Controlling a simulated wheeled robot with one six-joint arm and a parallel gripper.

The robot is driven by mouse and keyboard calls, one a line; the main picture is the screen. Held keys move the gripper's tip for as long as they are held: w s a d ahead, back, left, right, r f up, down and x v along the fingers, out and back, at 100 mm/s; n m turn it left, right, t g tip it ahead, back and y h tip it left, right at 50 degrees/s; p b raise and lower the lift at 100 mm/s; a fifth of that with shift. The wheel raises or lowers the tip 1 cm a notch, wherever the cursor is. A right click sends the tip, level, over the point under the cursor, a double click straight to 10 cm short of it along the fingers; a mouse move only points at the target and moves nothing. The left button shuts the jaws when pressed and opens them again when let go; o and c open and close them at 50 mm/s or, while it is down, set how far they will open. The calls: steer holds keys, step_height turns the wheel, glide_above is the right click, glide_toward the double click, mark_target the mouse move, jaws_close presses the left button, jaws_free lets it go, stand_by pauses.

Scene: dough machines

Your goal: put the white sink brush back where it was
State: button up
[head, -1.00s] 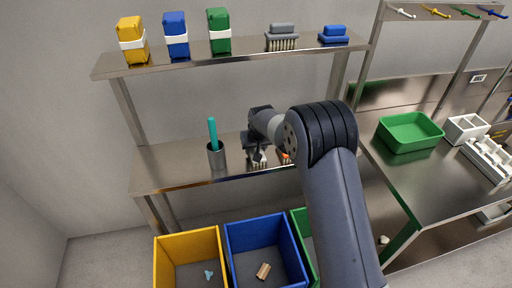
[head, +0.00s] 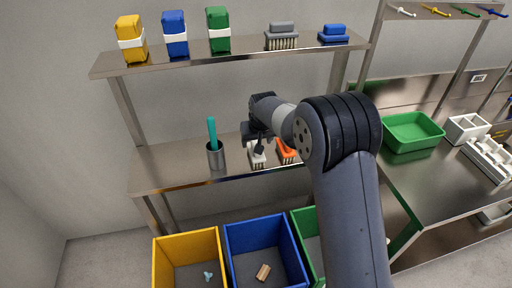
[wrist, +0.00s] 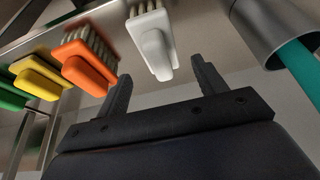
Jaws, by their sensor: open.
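The white sink brush (head: 257,160) stands on the lower steel shelf, between the steel cup and the orange brush, bristles down. In the wrist view the white brush (wrist: 152,42) shows upside down, its handle end toward my gripper. My gripper (head: 254,145) is just above and behind the white brush in the head view. In the wrist view the two fingers of my gripper (wrist: 160,78) are spread apart with nothing between their tips, and the brush appears clear of them.
An orange brush (head: 286,152) stands close right of the white one; a yellow brush (wrist: 38,75) and a green brush (wrist: 10,98) follow in line. A steel cup (head: 216,158) with a teal handle stands left. The upper shelf (head: 200,59) overhangs.

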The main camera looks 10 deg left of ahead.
mark_target(255, 143)
steer(key=v, duration=0.6)
steer(key=shift+r+b, duration=0.2)
steer(key=shift+b, duration=0.2)
steer(key=shift+s, duration=0.1)
steer(key=p+x, duration=0.2)
steer(key=x, duration=0.9)
steer(key=shift+f, duration=0.35)
steer(key=shift+w+a, duration=0.1)
steer(key=shift+w, duration=0.1)
steer(key=shift+r, duration=1.2)
